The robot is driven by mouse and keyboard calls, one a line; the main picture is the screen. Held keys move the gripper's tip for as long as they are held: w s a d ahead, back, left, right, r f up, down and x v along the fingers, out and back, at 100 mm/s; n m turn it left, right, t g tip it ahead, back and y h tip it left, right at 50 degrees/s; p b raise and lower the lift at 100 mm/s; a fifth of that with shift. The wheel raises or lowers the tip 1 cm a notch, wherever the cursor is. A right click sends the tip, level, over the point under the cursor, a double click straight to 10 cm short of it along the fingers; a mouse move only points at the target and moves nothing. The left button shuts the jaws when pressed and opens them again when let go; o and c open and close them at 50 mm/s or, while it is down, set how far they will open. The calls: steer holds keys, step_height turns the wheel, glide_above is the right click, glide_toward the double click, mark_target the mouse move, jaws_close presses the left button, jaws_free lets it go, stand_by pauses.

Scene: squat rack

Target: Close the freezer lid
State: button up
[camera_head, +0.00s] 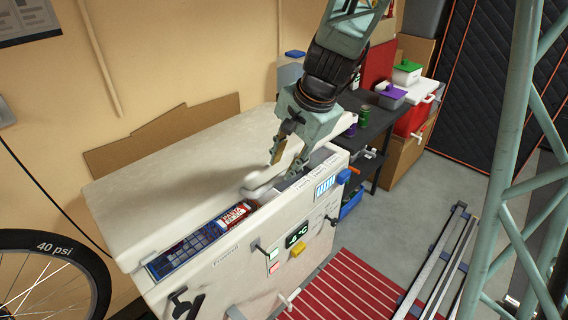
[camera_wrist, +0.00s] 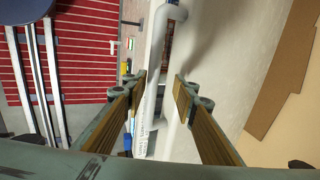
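The white chest freezer has a "Freezer" label, and its front panel (camera_head: 250,262) faces the lower right. Its pale freezer lid (camera_head: 170,180) covers most of the top; a narrow strip along the front edge shows blue and red packages (camera_head: 205,235). A pale lid handle (camera_head: 262,187) sits at the lid's front edge. My gripper (camera_head: 283,160) points down just above the handle. In the wrist view, my gripper (camera_wrist: 160,92) is open, with the handle (camera_wrist: 148,60) running between and beyond its fingers. I cannot tell whether the fingers touch it.
A red striped mat (camera_head: 345,290) lies in front of the freezer. Metal rails (camera_head: 440,260) and a green rack frame (camera_head: 505,170) stand to the right. A dark shelf (camera_head: 375,125) with containers is behind. A bicycle wheel (camera_head: 55,245) is at left.

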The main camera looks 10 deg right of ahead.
steer(key=shift+r, duration=0.1)
steer(key=v, duration=1.1)
steer(key=shift+r, duration=0.35)
steer(key=shift+s+d, duration=0.1)
stand_by(0.3)
steer(key=shift+r+p, duration=0.1)
steer(key=shift+p, duration=0.3)
jaws_close()
steer(key=w+a+r+g+h+p, duration=0.2)
steer(key=w+a+g+p, duration=0.1)
steer(key=p, duration=1.7)
steer(key=shift+w+a+g+p, duration=0.3)
steer(key=shift+w+a+p, duration=0.1)
steer(key=shift+a, duration=0.2)
steer(key=shift+a+f+h+p, duration=0.15)
steer(key=shift+h+p, duration=0.25)
steer(key=shift+p, duration=0.25)
